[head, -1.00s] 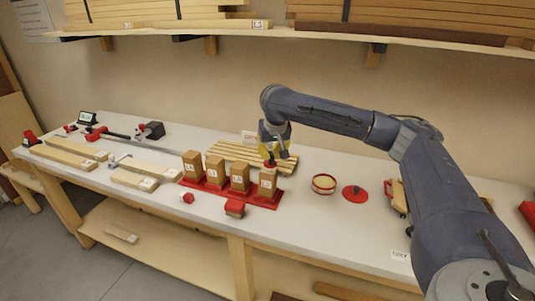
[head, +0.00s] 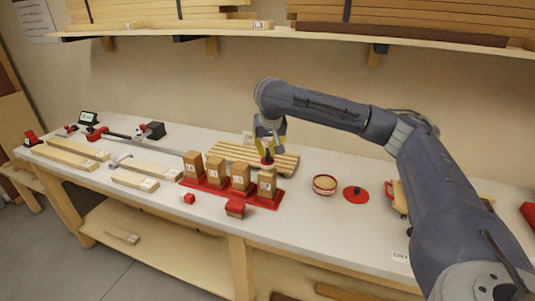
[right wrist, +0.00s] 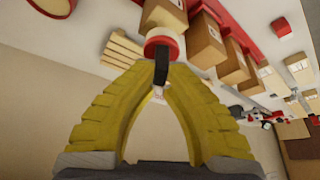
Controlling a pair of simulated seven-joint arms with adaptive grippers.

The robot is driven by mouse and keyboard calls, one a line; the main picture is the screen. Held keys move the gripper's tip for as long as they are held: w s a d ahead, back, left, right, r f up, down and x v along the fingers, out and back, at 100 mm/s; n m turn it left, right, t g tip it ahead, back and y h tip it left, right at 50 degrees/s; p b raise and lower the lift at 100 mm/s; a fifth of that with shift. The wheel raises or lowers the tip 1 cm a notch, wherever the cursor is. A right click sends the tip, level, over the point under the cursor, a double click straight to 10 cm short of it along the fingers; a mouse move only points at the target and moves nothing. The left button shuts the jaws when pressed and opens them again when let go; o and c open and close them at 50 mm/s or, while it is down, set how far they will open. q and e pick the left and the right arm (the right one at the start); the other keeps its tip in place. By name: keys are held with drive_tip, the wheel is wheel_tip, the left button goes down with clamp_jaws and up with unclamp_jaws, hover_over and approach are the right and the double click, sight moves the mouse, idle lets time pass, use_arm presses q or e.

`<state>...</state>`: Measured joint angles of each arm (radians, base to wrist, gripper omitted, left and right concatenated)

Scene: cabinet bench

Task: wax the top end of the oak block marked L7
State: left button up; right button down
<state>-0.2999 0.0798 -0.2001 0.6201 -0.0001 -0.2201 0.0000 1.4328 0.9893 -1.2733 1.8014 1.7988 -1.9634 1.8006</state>
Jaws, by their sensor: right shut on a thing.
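Several upright oak blocks stand in a row on a red rack (head: 215,190); their labels are too small for me to read surely, so I cannot tell which is L7. My right gripper (head: 267,148) is above the rightmost block (head: 267,185). Its yellow fingers, clear in the right wrist view (right wrist: 160,78), are shut on the black handle of a round red-and-white applicator (right wrist: 163,46). The applicator is at that block's top end; I cannot tell whether it touches. An open red-rimmed tin (head: 324,184) stands to the right. My left gripper is not in view.
A red lid (head: 355,194) lies right of the tin. A slatted wooden rack (head: 235,153) lies behind the blocks. Pale boards (head: 140,175) lie to the left. A loaded shelf (head: 300,33) hangs above.

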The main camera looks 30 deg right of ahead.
drive_tip(key=shift+r, duration=2)
drive_tip(key=shift+r, duration=1.5)
